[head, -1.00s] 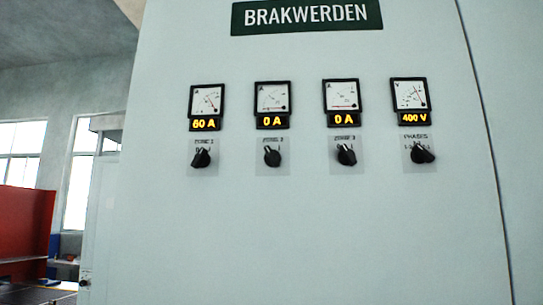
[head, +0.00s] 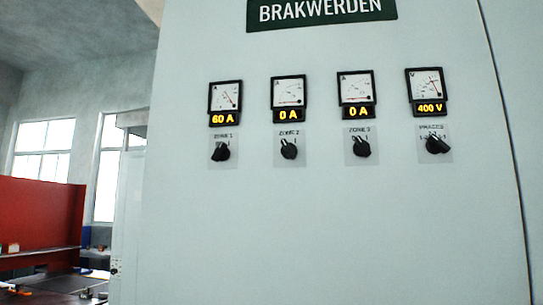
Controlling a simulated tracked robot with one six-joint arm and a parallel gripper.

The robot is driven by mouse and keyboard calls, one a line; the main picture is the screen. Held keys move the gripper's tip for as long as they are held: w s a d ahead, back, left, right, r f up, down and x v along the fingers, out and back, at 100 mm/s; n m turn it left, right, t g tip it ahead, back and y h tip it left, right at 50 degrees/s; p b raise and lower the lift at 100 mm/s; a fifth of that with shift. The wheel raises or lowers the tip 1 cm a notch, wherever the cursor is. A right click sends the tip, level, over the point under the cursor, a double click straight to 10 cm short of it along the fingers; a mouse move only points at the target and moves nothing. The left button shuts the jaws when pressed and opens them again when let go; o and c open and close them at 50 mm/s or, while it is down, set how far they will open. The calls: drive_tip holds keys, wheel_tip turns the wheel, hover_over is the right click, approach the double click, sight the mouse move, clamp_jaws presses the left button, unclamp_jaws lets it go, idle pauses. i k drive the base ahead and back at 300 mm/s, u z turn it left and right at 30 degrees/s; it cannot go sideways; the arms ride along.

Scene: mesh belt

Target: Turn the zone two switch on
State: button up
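The zone 2 switch (head: 289,149) is a black rotary knob on a pale label plate, second from the left on the light grey-green cabinet (head: 330,230). Its pointer tilts slightly left of upright. The meter above it (head: 289,91) has a display (head: 289,115) reading 0 A. The zone 1 switch (head: 221,151) is on its left, under a display (head: 224,119) reading 60 A, with its pointer tilted right. The zone 3 switch (head: 361,146) is on its right, under a display (head: 359,112) reading 0 A. My gripper is not in view.
The phases switch (head: 438,143) is at the far right of the row, under a 400 V display (head: 430,108). A red panel (head: 38,222) and windows are at the left. The cabinet face below the switches is bare.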

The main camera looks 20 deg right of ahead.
sight(290, 151)
drive_tip(key=u, duration=1.7)
drive_tip(key=k, duration=0.95)
drive_tip(key=z, duration=0.35)
drive_tip(key=i, duration=0.5)
drive_tip(key=u, duration=0.05)
